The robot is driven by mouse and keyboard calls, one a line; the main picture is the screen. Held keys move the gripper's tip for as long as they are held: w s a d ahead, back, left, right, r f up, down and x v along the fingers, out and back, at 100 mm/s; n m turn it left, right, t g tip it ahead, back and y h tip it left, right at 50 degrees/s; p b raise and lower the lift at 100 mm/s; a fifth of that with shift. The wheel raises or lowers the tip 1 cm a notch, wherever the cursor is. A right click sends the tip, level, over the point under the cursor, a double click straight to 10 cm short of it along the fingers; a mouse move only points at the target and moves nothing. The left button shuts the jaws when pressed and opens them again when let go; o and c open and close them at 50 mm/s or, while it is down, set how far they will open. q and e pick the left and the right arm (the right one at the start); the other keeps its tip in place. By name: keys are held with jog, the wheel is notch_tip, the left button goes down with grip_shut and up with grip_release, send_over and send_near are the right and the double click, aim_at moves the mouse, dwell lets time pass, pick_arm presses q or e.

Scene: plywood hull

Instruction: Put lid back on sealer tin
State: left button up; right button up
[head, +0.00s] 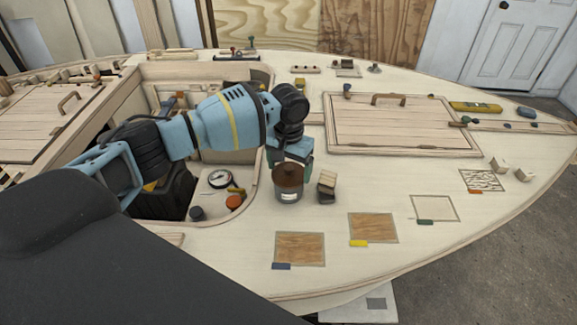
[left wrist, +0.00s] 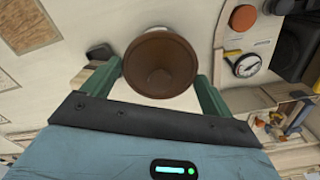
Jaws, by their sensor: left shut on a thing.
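A brown round lid (head: 288,174) with a raised middle is at the top of the sealer tin (head: 288,195), a grey can with a pale label standing upright on the plywood deck. My left gripper (head: 291,163) reaches down from above and is shut on the lid. I cannot tell whether the lid is fully seated or just above the rim. My right gripper is not in view.
The cockpit opening with a round gauge (head: 220,179) is to the left. Wood sample patches (head: 300,248) lie in front, and a hatch (head: 400,128) is behind right. Deck between them is clear.

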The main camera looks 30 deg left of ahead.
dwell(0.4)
pick_arm(q)
jog(key=o, duration=0.8)
jog(key=shift+c, duration=0.2)
jog(key=shift+r, duration=0.1)
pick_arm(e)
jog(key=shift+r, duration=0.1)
pick_arm(q)
jog(key=shift+r+p, duration=0.85)
jog(key=shift+r, duration=1.05)
jog(key=shift+r+p, duration=0.55)
jog(key=shift+r, duration=1)
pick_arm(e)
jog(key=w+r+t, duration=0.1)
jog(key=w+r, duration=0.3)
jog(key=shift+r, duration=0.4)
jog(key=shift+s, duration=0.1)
pick_arm(q)
grip_shut()
